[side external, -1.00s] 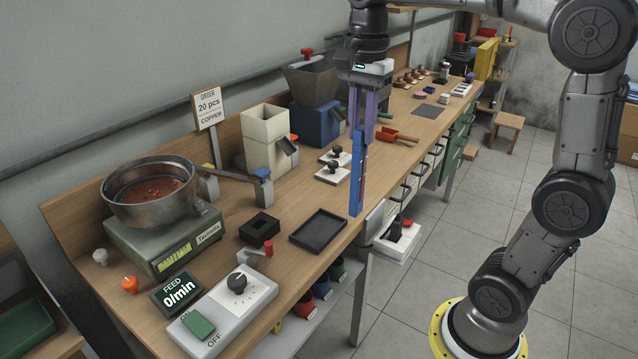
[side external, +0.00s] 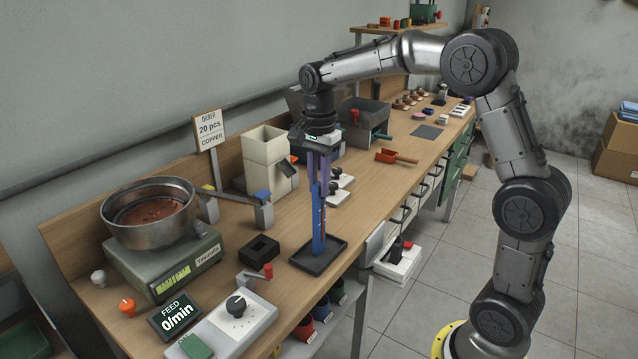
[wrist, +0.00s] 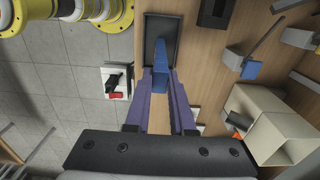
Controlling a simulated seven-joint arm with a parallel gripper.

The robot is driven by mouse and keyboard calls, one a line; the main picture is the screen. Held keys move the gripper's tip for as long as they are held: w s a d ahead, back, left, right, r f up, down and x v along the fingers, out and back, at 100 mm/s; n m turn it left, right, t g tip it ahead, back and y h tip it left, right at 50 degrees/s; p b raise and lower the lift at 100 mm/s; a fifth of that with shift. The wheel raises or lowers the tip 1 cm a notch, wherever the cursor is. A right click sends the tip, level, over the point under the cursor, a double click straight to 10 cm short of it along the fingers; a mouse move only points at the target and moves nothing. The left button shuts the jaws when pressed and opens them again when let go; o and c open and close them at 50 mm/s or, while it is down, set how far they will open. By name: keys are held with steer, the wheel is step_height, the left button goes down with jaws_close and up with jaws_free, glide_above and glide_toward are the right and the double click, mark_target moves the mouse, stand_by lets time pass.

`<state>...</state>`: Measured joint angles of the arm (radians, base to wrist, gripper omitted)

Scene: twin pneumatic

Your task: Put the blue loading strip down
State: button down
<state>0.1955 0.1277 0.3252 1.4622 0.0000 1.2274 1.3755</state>
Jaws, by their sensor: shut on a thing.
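The blue loading strip (side external: 318,222) hangs upright from my gripper (side external: 321,178), its lower end over or at the black tray (side external: 332,262). I cannot tell whether it touches the tray floor. In the wrist view the strip (wrist: 162,68) sits between the purple fingers of my gripper (wrist: 161,80), and its far end overlaps the tray (wrist: 152,22). The fingers are shut on the strip. The fingers hide part of the strip in the side view.
A small black block with a hole (side external: 260,249) stands left of the tray. A red-handled lever (side external: 267,270) and a white dial box (side external: 238,312) are in front. The beige hopper (side external: 262,158) stands behind. The bench's front edge is close to the tray.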

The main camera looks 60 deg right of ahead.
steer(key=shift+f, duration=0.25)
steer(key=c, duration=0.8)
jaws_free()
steer(key=shift+o, duration=0.2)
step_height(320, 180, up, 12)
steer(key=s+a+r+n+t, duration=0.1)
steer(key=s+a+n, duration=0.1)
steer(key=s+n, duration=0.15)
steer(key=s+a+n+t, duration=0.1)
steer(key=s+a+n, duration=0.1)
steer(key=s, duration=0.2)
steer(key=s+a+f+n+t, duration=0.1)
steer(key=s+a+f+n, duration=0.1)
steer(key=s+f+n, duration=0.3)
steer(key=s+a+f+n+t, duration=0.2)
steer(key=s+f+n, duration=0.3)
steer(key=s, duration=0.6)
steer(key=shift+s+n+t, duration=0.3)
steer(key=shift+n, duration=0.95)
